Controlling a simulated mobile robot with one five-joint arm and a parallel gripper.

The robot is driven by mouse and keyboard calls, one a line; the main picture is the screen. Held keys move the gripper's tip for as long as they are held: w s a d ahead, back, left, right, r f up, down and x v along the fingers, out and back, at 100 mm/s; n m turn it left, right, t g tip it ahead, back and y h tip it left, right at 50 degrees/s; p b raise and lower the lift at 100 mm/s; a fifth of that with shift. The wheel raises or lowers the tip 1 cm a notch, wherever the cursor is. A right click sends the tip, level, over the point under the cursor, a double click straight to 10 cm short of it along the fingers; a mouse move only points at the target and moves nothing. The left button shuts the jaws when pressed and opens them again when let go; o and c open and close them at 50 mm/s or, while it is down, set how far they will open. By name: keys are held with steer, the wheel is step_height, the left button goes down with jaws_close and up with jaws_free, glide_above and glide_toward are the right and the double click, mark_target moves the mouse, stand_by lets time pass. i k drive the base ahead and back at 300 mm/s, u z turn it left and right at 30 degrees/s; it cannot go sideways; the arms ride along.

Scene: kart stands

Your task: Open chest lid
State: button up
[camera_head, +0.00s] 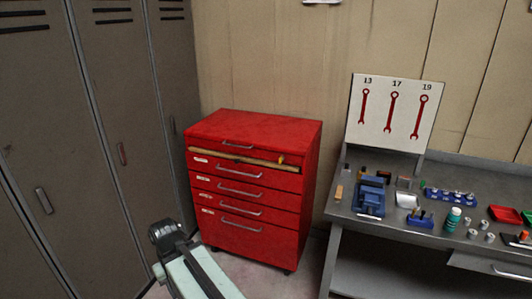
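The red tool chest (308,190) stands against the wall, left of the workbench. Its lid (255,125) is a flat red top and looks shut. A grey bar handle (238,146) is on the front just below the top. Below that handle a long tan strip (235,158) runs across the front, with a small yellow piece at its right end; I cannot tell what it is. Several drawers with bar handles lie below and look shut. My pale arm reaches up from the bottom edge to a dark joint left of the chest's lower front. I cannot make out my gripper's fingers.
Grey lockers (110,130) stand close on the left. A grey workbench (365,226) on the right holds a blue vise (370,195), bottles and small parts. A wrench board (395,112) stands behind it. Some floor shows in front of the chest.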

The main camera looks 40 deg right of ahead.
mark_target(277, 133)
steer(key=z, duration=0.1)
steer(key=k, duration=0.2)
steer(key=z, duration=0.9)
steer(key=i, duration=1)
steer(key=u, duration=1.9)
steer(key=k, duration=0.8)
steer(key=z, duration=0.45)
steer(key=i, duration=0.6)
steer(key=u, duration=0.05)
